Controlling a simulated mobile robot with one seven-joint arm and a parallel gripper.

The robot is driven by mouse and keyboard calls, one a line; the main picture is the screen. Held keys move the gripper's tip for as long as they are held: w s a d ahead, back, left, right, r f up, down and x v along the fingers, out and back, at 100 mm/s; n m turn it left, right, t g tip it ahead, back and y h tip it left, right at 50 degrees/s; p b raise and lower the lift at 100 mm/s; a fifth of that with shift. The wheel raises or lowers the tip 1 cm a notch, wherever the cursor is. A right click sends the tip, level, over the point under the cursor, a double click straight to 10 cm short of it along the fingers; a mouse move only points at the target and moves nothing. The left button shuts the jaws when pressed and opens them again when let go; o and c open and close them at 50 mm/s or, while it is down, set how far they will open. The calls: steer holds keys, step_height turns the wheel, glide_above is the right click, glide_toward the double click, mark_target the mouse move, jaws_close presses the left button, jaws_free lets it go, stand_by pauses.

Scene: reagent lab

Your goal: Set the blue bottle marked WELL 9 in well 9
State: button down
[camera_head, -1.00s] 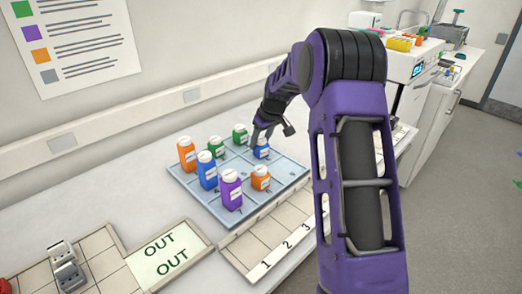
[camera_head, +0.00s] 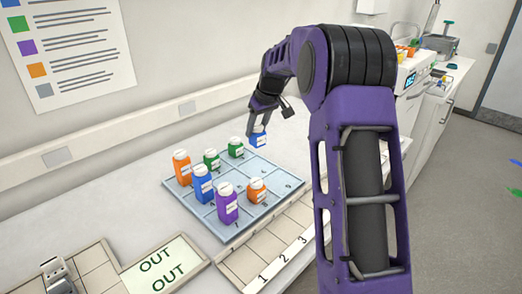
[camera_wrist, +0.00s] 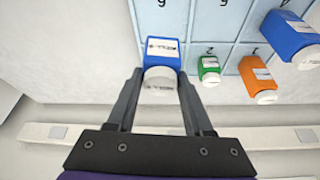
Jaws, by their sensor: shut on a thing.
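My gripper (camera_head: 256,126) is shut on a small blue bottle (camera_head: 258,139) with a white cap and label. I hold it clear above the back right corner of the pale blue tray (camera_head: 287,180). In the wrist view the blue bottle (camera_wrist: 162,54) sits between the two fingers (camera_wrist: 157,92), its label starting "WELL"; the number is too small to read surely. The tray also shows in the wrist view (camera_wrist: 195,22), with numbers in its wells. The wells at the tray's right side look empty.
A numbered rack (camera_head: 245,262) lies in front. The wall stands behind.

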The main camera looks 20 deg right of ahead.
steer(key=s+d+n+b, duration=0.1)
steer(key=s+d+b, duration=0.45)
steer(key=s, duration=0.25)
steer(key=shift+n+y, duration=0.3)
steer(key=shift+s+a+f+b, duration=0.15)
steer(key=shift+f+b, duration=0.35)
steer(key=shift+f, duration=1.8)
steer(key=shift+s+a+f+b, duration=0.1)
steer(key=shift+f+b, duration=0.4)
steer(key=shift+f, duration=1.75)
steer(key=shift+f, duration=0.1)
steer(key=shift+f, duration=0.15)
steer(key=shift+c, duration=1.5)
jaws_free()
steer(key=shift+r, duration=0.2)
